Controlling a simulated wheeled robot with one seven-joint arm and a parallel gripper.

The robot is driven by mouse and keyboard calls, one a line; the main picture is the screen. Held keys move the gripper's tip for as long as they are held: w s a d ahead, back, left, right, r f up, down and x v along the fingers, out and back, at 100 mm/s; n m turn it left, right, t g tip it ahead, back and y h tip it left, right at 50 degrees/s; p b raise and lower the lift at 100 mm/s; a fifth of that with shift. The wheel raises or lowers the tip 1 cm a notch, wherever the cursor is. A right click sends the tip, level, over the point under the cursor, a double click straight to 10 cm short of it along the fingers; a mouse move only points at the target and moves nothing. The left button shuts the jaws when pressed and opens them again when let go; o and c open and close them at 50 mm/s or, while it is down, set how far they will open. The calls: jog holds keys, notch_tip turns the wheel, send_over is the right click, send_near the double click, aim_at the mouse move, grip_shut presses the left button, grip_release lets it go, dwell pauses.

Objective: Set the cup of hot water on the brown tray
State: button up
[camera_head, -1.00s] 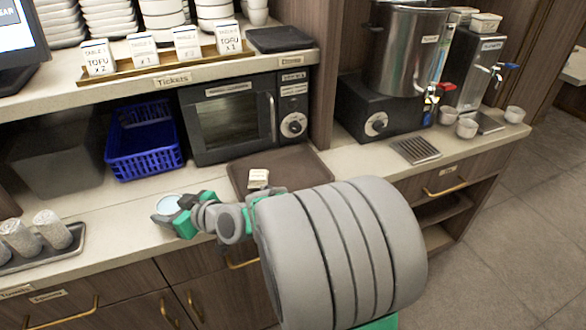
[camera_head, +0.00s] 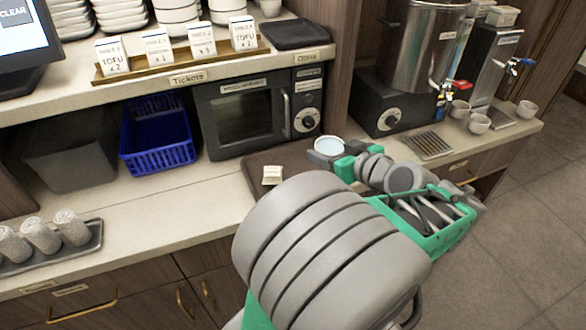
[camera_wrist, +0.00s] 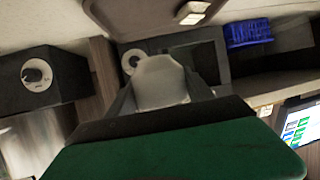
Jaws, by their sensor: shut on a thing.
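The cup (camera_head: 329,147) is white, with pale blue water showing inside its rim in the head view. My gripper (camera_head: 337,156) is shut on it, and the cup looks upright. The cup's side shows between the fingers in the wrist view (camera_wrist: 160,80). The brown tray (camera_head: 259,163) lies on the counter in front of the microwave. The cup is at the tray's right end in the head view. My arm hides the tray's front right part, and I cannot tell the gap between cup and tray.
At the right are a black-based boiler (camera_head: 385,110), a drip grille (camera_head: 428,145) and several small cups (camera_head: 478,123).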

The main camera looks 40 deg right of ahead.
aim_at(342, 151)
jog(key=s, duration=0.1)
jog(key=s+d+r, duration=0.1)
jog(key=shift+s+d+m+h, duration=0.2)
jog(key=shift+s+m+h, duration=0.1)
jog(key=shift+s+h, duration=0.1)
jog(key=p+x, duration=0.1)
jog(key=x, duration=0.8)
jog(key=w+f, duration=0.1)
jog(key=f, duration=0.1)
jog(key=w+d+f, duration=0.1)
jog(key=w+f, duration=0.1)
jog(key=w+f+p, duration=0.1)
jog(key=w+f, duration=0.1)
jog(key=f, duration=0.1)
jog(key=shift+w+d, duration=0.15)
jog(key=shift+d, duration=0.1)
notch_tip(342, 151, down, 2)
jog(key=shift+d+f, duration=0.1)
jog(key=shift+f, duration=0.1)
jog(key=shift+f, duration=0.1)
jog(key=shift+f, duration=0.15)
jog(key=o, duration=1.6)
